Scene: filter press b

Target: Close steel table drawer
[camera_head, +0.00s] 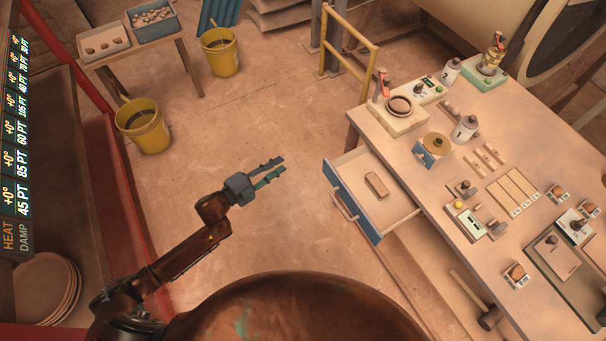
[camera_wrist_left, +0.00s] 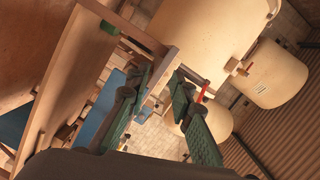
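The steel table drawer (camera_head: 372,193) is pulled out from the left side of the table (camera_head: 412,143). Its front is blue with a pale bar handle (camera_head: 345,206), and a small tan block (camera_head: 376,185) lies inside. My left gripper (camera_head: 276,170) is to the left of the drawer, apart from it, over open floor. Its fingers are parted and hold nothing. In the left wrist view the two green-padded fingers (camera_wrist_left: 160,110) are spread with nothing between them. My right gripper does not show in either view.
The tabletop carries several small devices, a white bottle (camera_head: 465,128) and trays. A yellow rail (camera_head: 347,55) stands behind the drawer. Yellow buckets (camera_head: 143,125) and a side table (camera_head: 131,45) are at the upper left. The floor between my left gripper and the drawer is clear.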

